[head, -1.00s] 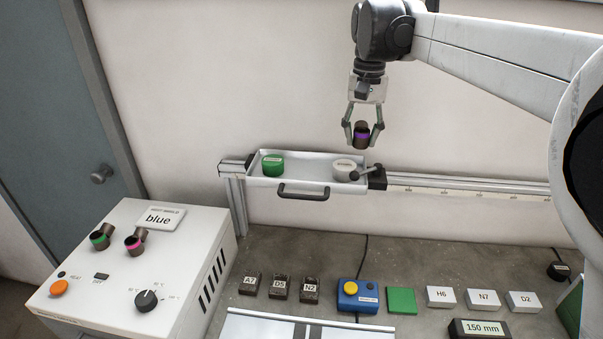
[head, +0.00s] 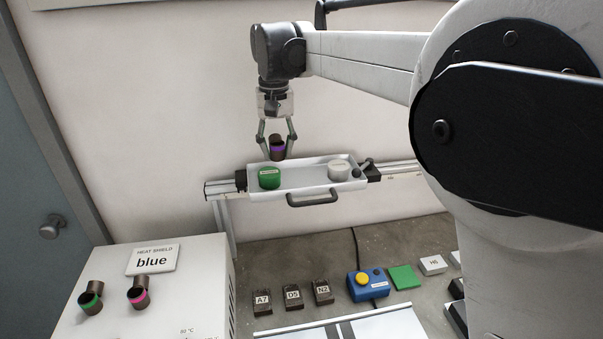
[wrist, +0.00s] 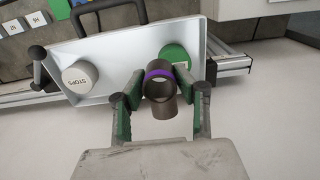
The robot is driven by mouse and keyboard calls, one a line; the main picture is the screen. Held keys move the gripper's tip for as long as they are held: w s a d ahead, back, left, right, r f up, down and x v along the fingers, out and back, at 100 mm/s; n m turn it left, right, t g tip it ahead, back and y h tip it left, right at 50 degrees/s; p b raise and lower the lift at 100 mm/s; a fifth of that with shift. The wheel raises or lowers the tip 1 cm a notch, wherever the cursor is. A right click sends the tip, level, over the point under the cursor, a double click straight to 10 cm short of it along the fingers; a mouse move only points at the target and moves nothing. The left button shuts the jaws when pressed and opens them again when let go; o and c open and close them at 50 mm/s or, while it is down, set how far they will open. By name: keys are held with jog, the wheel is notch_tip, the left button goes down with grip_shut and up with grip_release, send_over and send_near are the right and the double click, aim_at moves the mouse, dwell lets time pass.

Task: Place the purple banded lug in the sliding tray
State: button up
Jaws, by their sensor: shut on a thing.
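The purple banded lug (head: 278,149) is a dark tube-shaped piece with a purple ring. My gripper (head: 278,143) is shut on it, with a finger on each side. In the wrist view the lug (wrist: 160,92) sits between the green-grey fingers of the gripper (wrist: 160,100). The sliding tray (head: 306,185) is a shallow white tray with a dark front handle, mounted on a rail. In the head view the lug appears at the tray's back edge, near the green cylinder; its height above the tray is hard to tell.
A green cylinder (head: 269,178) stands at the tray's left and a white one (head: 339,170) at its right. A clamp lever (head: 364,168) is at the right end. Green- (head: 90,299) and pink-banded (head: 138,294) lugs sit on the white box. The tray's middle is clear.

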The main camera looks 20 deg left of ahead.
jog(key=p, duration=0.1)
send_over(306, 182)
notch_tip(306, 182, down, 4)
jog(key=shift+f, duration=0.25)
jog(key=shift+f+p, duration=0.6)
jog(key=shift+f, duration=1.4)
jog(key=shift+f, duration=0.2)
jog(key=o, duration=1.1)
jog(key=shift+o, duration=0.4)
jog(key=shift+r, duration=0.2)
notch_tip(306, 182, up, 12)
jog(key=b, duration=0.1)
